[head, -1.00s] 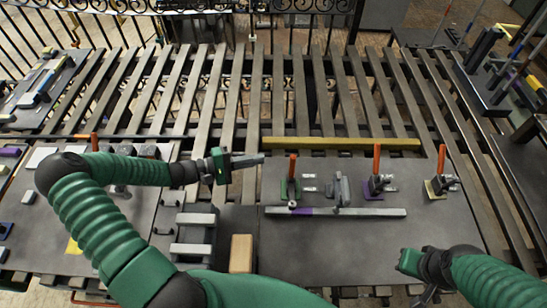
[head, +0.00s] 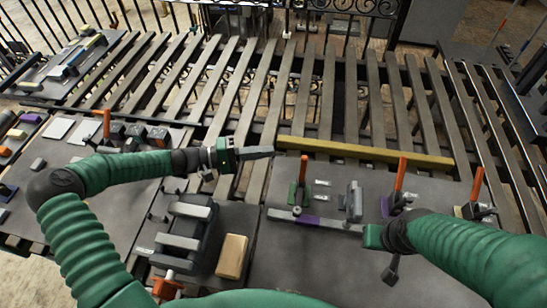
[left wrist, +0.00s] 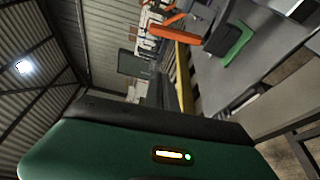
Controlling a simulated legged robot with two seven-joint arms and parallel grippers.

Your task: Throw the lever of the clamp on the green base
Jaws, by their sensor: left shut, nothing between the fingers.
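The clamp on the green base (head: 296,195) stands on the grey bench panel near the middle of the head view. Its orange lever (head: 304,167) stands upright. In the left wrist view the green base (left wrist: 240,44) is at the upper right, with an orange lever (left wrist: 178,36) to its left. My left gripper (head: 271,152) is shut and empty, its tip up and left of the lever, with a visible gap in the picture.
Two more orange-levered clamps (head: 400,180) (head: 477,190) stand to the right. A yellow bar (head: 365,149) runs behind. A tan block (head: 232,257) and a dark grey fixture (head: 183,235) sit to the left.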

